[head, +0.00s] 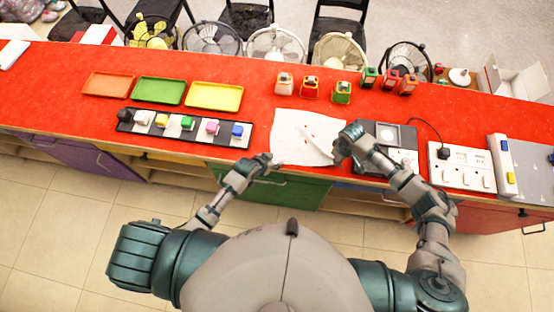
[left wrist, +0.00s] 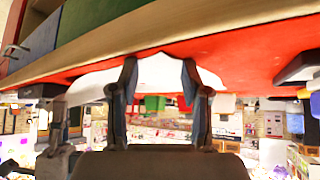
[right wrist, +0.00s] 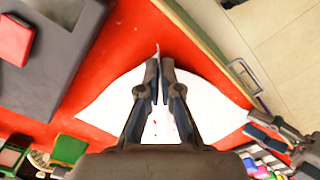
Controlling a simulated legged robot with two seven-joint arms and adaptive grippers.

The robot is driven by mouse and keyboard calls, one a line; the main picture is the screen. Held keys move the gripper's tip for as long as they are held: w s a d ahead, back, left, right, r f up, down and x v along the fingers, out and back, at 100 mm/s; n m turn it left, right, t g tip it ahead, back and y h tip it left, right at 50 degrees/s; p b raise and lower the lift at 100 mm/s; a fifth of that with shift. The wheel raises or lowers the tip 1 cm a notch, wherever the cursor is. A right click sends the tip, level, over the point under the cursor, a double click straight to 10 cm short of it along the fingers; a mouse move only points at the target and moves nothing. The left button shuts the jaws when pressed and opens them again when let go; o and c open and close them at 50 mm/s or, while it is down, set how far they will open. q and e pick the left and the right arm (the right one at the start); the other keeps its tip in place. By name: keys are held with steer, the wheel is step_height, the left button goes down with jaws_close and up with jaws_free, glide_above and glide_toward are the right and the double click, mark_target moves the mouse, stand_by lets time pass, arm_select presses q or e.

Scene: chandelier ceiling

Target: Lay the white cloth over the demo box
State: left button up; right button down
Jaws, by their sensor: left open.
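The white cloth (head: 296,128) lies on the red tabletop with small red marks on it. My right gripper (head: 345,143) is at its right edge; in the right wrist view its fingers (right wrist: 160,72) are close together on a pinched fold of the cloth (right wrist: 208,103). My left gripper (head: 272,163) is at the near left corner of the cloth. In the left wrist view its fingers (left wrist: 160,82) are apart, with the cloth (left wrist: 155,72) beyond and between them. A grey unit (head: 408,157) right of the cloth, perhaps the demo box, is partly hidden by my right arm.
A strip with coloured switches (head: 185,127) lies left of the cloth, with coloured trays (head: 158,91) behind it. A white socket panel (head: 462,167) is at the right. Small coloured blocks (head: 311,88) stand behind the cloth. The table's front edge runs under both arms.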

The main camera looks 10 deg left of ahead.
arm_select(q)
steer(key=shift+c, duration=0.5)
steer(key=shift+f, duration=0.1)
jaws_close()
steer(key=shift+s, duration=0.15)
stand_by(0.8)
steer(key=shift+r, duration=2.55)
